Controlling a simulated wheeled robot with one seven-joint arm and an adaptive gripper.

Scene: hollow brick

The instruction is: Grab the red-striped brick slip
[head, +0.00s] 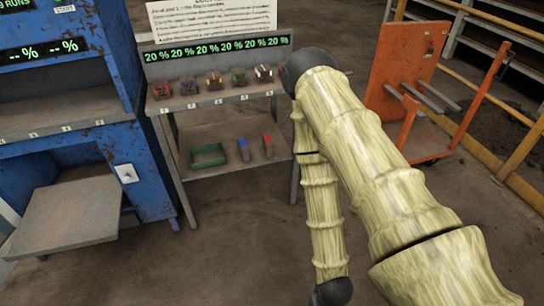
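A small brick piece with red on it (161,89) lies at the left end of the row on the rack's upper shelf (225,100). It is too small to make out a stripe clearly. On the lower shelf stands a grey block with a red top (268,147). I cannot tell for sure which of these is the red-striped brick slip. My arm reaches up in front of the rack's right side and bends back down to the bottom edge. My gripper is out of the picture.
Several other small bricks, such as one with yellow (214,80), share the upper shelf. A green tray (207,155) and a blue-topped block (243,150) are on the lower shelf. A blue machine (125,130) stands left, an orange cart (405,75) right. Floor before the rack is clear.

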